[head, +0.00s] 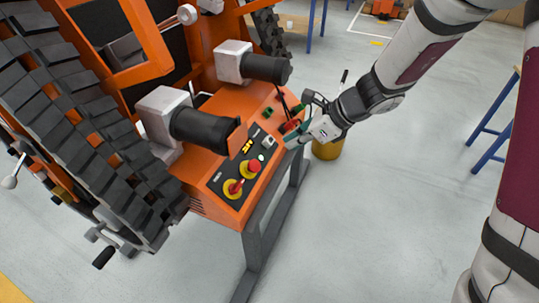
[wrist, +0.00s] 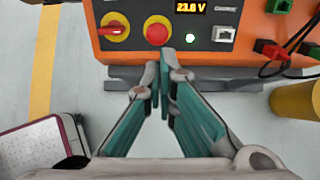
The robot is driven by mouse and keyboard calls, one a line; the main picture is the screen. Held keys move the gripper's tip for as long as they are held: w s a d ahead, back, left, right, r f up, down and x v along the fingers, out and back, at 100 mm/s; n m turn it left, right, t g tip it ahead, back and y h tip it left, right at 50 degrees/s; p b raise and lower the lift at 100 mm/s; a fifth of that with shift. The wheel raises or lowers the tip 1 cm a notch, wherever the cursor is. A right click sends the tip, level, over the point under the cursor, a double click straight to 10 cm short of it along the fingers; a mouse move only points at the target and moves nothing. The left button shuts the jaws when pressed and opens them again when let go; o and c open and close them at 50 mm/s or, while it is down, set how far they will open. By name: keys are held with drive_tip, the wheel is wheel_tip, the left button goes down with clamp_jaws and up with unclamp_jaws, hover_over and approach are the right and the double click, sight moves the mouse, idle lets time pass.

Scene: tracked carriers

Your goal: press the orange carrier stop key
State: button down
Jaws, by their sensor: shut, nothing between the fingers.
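The orange carrier (head: 215,110) fills the left of the head view. Its dark control panel carries a red round stop key (head: 254,166) on a yellow base, beside a red and yellow rotary switch (head: 233,188). In the wrist view the stop key (wrist: 157,33) is at top centre, unobstructed, with the rotary switch (wrist: 115,28) to its left. My gripper (head: 292,140) is shut and empty over the far right part of the carrier in the head view. In the wrist view its fingertips (wrist: 159,76) lie just below the key, apart from it.
A lit display (wrist: 183,7), a green lamp (wrist: 190,40) and a network port (wrist: 223,35) sit right of the key. A red plug with a cable (wrist: 268,69) hangs near the panel's right. A yellow cylinder (head: 327,149) stands behind my gripper.

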sight(257, 164)
idle(0.3)
drive_tip(key=b+x, duration=0.6)
drive_tip(key=x, duration=0.8)
drive_tip(key=shift+f, duration=0.1)
drive_tip(key=shift+b+x, duration=0.55)
drive_tip(key=shift+x, duration=0.45)
drive_tip(key=p+v, duration=0.7)
drive_tip(key=v, duration=0.7)
